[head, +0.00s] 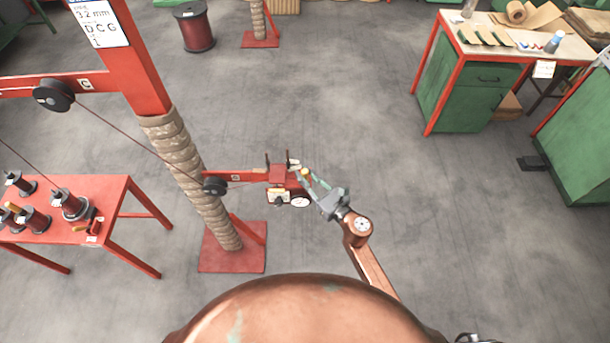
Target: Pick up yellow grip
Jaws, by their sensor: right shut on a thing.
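The yellow grip (305,172) is a small yellow piece at the right side of the red device on the end of the red bracket arm. My right gripper (304,176) reaches it from the lower right, and its fingers are closed on the yellow grip. The fingers partly hide it, and I cannot tell whether it is still touching the device. The red device (279,174) also carries a pale yellow plate and a round white dial. My left gripper is not in view.
A red post wrapped in rope (190,180) stands left of the device on a red base plate. A red table (120,195) with several spools is at the left. A green workbench (440,90) is at the upper right. Grey floor is clear between.

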